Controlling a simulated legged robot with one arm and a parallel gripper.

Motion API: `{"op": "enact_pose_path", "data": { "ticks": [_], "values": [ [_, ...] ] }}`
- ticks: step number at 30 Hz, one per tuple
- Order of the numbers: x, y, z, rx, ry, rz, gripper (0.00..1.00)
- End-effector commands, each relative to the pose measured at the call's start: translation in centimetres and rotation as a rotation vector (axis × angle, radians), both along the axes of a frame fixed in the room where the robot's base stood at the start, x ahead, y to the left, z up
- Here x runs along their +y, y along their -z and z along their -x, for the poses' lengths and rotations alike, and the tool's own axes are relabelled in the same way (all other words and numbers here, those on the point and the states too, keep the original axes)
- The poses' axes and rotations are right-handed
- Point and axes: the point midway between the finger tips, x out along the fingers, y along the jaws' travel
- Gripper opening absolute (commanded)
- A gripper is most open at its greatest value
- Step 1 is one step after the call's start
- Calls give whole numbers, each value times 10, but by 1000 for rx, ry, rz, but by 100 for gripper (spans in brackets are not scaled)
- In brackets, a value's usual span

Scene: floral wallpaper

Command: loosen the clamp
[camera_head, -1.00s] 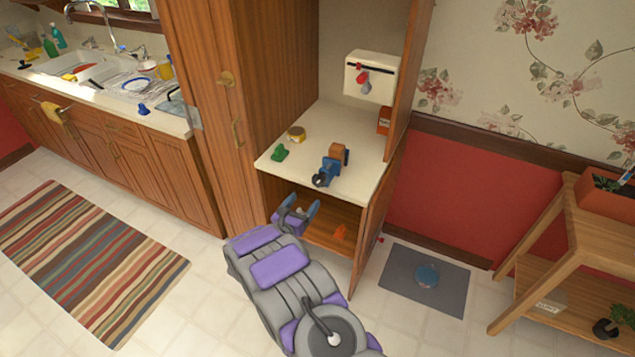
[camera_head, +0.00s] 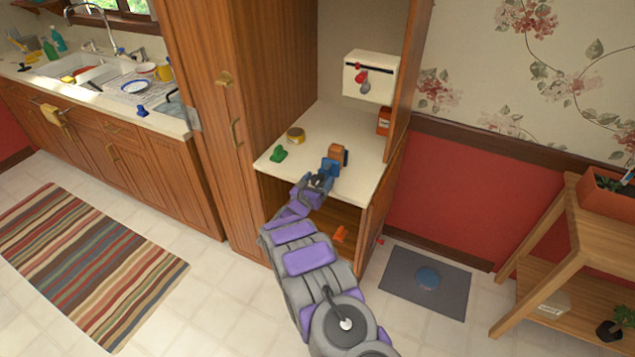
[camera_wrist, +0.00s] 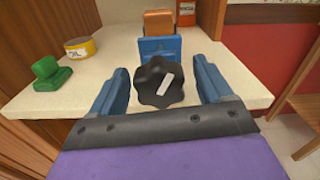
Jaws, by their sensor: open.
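The clamp is blue with a black lobed knob, and its blue body (camera_wrist: 160,48) stands on the cream counter in the wrist view. The knob (camera_wrist: 162,82) faces me and carries a white bar mark. A wooden block (camera_wrist: 158,21) sits at the top of the clamp. My gripper (camera_wrist: 162,88) is open, with one blue finger on each side of the knob and a gap on both sides. In the head view my gripper (camera_head: 317,183) is at the counter's front edge, and the clamp (camera_head: 330,167) is partly hidden behind it.
A red box (camera_wrist: 187,12) stands behind. The cabinet door (camera_head: 408,80) is open at the right. An orange item (camera_head: 340,233) lies on the lower shelf.

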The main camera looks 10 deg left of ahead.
Motion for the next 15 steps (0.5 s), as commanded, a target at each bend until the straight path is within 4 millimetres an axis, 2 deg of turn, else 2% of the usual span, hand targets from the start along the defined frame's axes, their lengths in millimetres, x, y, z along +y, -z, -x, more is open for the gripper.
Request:
{"op": "enact_pose_path", "data": {
  "ticks": [3,15],
  "values": [
    [1,0,0,0,0,0,77],
    [1,0,0,0,-1,0,39]
  ]
}}
